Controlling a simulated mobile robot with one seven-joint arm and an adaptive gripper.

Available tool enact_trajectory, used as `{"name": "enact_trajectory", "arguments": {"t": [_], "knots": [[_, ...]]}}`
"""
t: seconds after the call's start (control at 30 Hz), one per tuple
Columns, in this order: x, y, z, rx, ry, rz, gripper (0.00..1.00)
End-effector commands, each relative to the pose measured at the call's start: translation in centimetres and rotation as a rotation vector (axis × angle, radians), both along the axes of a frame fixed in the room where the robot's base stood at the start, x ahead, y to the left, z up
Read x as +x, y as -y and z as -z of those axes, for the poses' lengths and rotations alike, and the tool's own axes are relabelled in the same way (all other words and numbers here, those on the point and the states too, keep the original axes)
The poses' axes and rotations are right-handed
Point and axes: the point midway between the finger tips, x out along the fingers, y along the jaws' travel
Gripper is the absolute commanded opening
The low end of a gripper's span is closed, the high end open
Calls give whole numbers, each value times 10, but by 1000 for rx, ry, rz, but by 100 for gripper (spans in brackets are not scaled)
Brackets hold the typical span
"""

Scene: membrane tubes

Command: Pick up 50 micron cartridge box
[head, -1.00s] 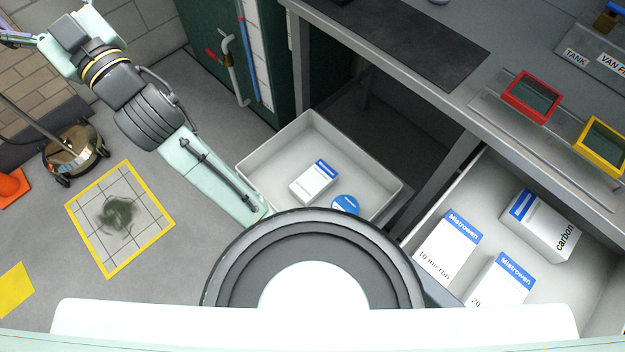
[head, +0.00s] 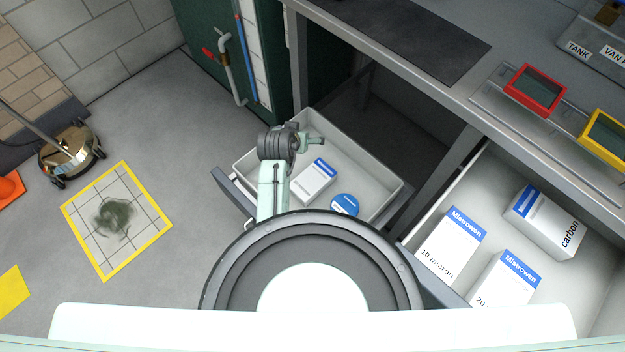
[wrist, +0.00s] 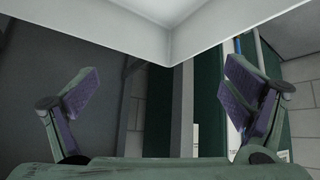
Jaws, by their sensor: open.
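A white box with a blue band (head: 316,182) lies in the left open drawer (head: 376,205); its label is too small to read. No box showing "50 micron" is legible. In the right open drawer (head: 590,262) are a "10 micron" box (head: 450,245), a box with a label starting "20" (head: 505,285) and a "carbon" box (head: 545,225). My arm reaches over the left side of the left drawer, left of its box. My gripper (wrist: 160,105) is open and empty in the wrist view, its fingers wide apart. Pale walls meeting at a corner (wrist: 170,45) fill the top there.
A round blue-topped item (head: 345,205) lies beside the box in the left drawer. The worktop (head: 470,85) overhangs behind, with a red-framed tray (head: 535,90) and a yellow-framed tray (head: 605,133). A green cabinet (head: 205,30) stands behind the left drawer.

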Motion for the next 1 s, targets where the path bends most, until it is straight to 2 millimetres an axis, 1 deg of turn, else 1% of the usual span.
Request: {"name": "enact_trajectory", "arguments": {"t": [0.03, 0.1, 0.2, 0.33, 0.47, 0.7, 0.87, 0.93, 1.0], "knots": [[-9, 9, 18, 21, -59, 55, 94], [-22, 16, 37, 52, -137, 120, 94], [-38, 22, 58, 100, -239, 210, 94], [-52, 25, 75, 171, -359, 320, 94], [-58, 26, 81, 248, -464, 422, 94], [-54, 32, 71, 362, -581, 553, 94], [-51, 35, 66, 390, -612, 585, 94], [-51, 36, 70, 392, -616, 589, 94], [-51, 36, 81, 392, -617, 589, 94]]}}
